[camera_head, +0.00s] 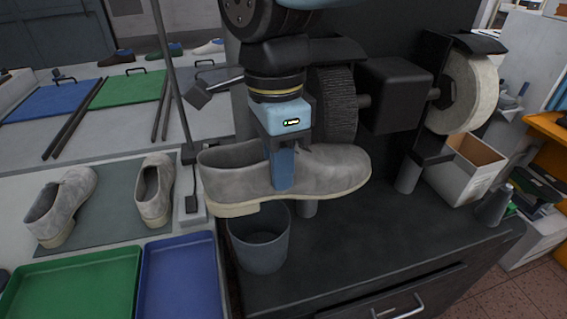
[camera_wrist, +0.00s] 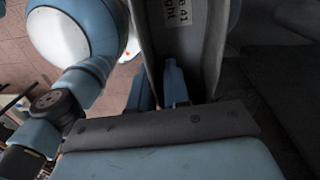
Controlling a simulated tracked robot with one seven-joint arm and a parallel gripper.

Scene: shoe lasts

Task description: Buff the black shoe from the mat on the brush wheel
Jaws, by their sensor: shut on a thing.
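My gripper (camera_head: 283,170) is shut on a grey shoe (camera_head: 332,172), with one blue finger across its near side. The shoe is roughly level, toe to the right, and looks grey rather than black. In the wrist view my gripper (camera_wrist: 160,88) grips the wall of the shoe (camera_wrist: 198,62); a white label with partly cut-off text shows inside. The dark brush wheel (camera_head: 336,98) stands behind the shoe, on the left of the machine. I cannot tell whether they touch. The grey-green mat (camera_head: 108,205) at the left bears two other grey shoes (camera_head: 62,207) (camera_head: 154,190).
A pale wheel (camera_head: 468,92) is on the machine's right side, beyond the motor housing (camera_head: 395,95). A dark cup (camera_head: 258,248) stands below the held shoe. Green (camera_head: 75,287) and blue (camera_head: 180,280) trays lie front left. A thin stand (camera_head: 178,90) rises beside the arm. The bench front is clear.

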